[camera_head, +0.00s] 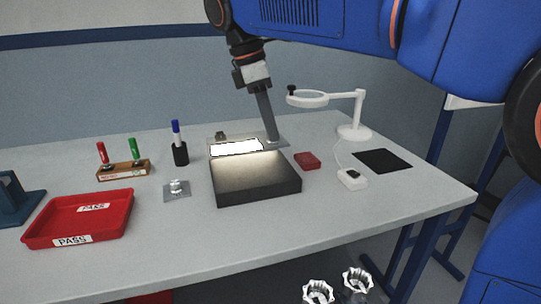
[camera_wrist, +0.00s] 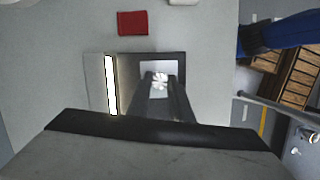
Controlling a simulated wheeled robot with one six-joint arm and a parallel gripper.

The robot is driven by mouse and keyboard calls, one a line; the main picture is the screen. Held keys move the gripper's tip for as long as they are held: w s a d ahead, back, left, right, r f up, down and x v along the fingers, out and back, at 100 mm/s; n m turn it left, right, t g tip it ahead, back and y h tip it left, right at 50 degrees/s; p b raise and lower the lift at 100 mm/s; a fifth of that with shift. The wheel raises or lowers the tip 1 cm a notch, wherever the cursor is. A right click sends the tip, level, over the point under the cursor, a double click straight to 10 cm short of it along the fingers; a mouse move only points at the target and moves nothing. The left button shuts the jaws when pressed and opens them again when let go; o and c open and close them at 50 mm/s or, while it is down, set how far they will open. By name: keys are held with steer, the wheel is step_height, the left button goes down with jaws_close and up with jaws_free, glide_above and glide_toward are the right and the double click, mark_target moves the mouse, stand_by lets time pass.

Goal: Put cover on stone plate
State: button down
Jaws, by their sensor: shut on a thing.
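The stone plate (camera_head: 257,185) is a thick dark block on the table, with its top lit from the far side. In the wrist view it shows as a dark square (camera_wrist: 127,75). My gripper (camera_head: 270,141) reaches down toward the far right part of the block. In the wrist view its long grey fingers (camera_wrist: 160,88) are shut on the cover (camera_wrist: 160,74), a pale square plate with a shiny knob. The cover appears over the block. The gap beneath it cannot be judged, and in the head view it is hard to make out by the lamp.
A bright lamp panel (camera_head: 237,148) stands at the block's far edge. A similar square part (camera_head: 177,190) lies left of the block, near a marker holder (camera_head: 181,153) and a red tray (camera_head: 80,219). A red block (camera_head: 307,161) and magnifier stand (camera_head: 354,130) are right.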

mark_target(267, 143)
steer(key=shift+f, duration=3.45)
steer(key=shift+f, duration=0.1)
steer(key=c, duration=1.6)
jaws_free()
steer(key=v, duration=1.2)
